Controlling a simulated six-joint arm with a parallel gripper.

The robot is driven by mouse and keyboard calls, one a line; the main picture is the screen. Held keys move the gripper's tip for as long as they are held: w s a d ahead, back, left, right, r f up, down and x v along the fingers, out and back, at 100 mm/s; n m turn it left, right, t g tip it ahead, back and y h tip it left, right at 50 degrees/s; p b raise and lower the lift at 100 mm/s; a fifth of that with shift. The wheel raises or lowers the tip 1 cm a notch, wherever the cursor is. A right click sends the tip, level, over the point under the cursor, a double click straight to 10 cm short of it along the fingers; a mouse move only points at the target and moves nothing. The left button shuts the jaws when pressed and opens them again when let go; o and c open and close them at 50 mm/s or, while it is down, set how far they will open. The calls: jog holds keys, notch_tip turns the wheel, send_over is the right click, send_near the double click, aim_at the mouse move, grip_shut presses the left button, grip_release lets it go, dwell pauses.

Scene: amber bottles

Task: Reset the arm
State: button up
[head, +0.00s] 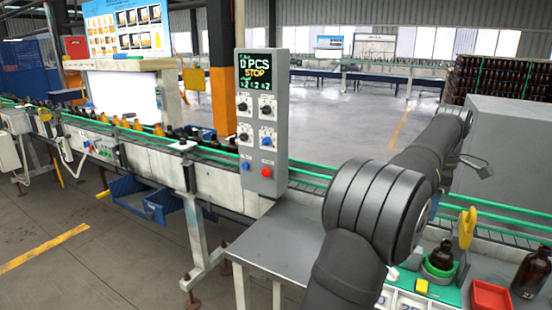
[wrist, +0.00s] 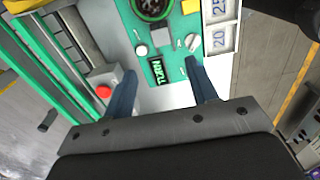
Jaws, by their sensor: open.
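My gripper (wrist: 160,66) shows in the wrist view with its two blue-grey fingers spread apart and nothing between them. Beyond the fingers lies a green panel (wrist: 172,45) with a small dark "TURN" display (wrist: 157,70) and knobs. In the head view my dark grey arm bends up from the bottom and reaches toward the right. The gripper's fingers cannot be made out there. A brown bottle (head: 442,256) stands in a green ring holder at the lower right, beside a yellow upright part (head: 466,227). Another brown bottle (head: 530,272) stands at the right edge.
A conveyor with green rails (head: 310,172) crosses the scene, carrying bottles at the left. A grey control box (head: 262,120) reading "STOP" stands beside it. A red tray (head: 490,297) sits at lower right. A red button (wrist: 104,91) is left of my fingers in the wrist view.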

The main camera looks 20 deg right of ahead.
aim_at(417, 255)
jog(key=shift+f, duration=0.1)
notch_tip(417, 255, down, 17)
jog(key=shift+f, duration=0.15)
dwell(0.4)
notch_tip(417, 255, up, 18)
notch_tip(417, 255, down, 17)
jog(key=shift+f, duration=0.1)
jog(key=w+a, duration=0.3)
jog(key=shift+f, duration=0.35)
notch_tip(417, 255, up, 23)
jog(key=shift+s+d+f, duration=0.1)
jog(key=shift+d+f, duration=0.05)
jog(key=shift+f, duration=1.15)
jog(key=shift+s+d+f, duration=0.1)
jog(key=shift+d+f, duration=0.05)
jog(key=shift+f, duration=1.1)
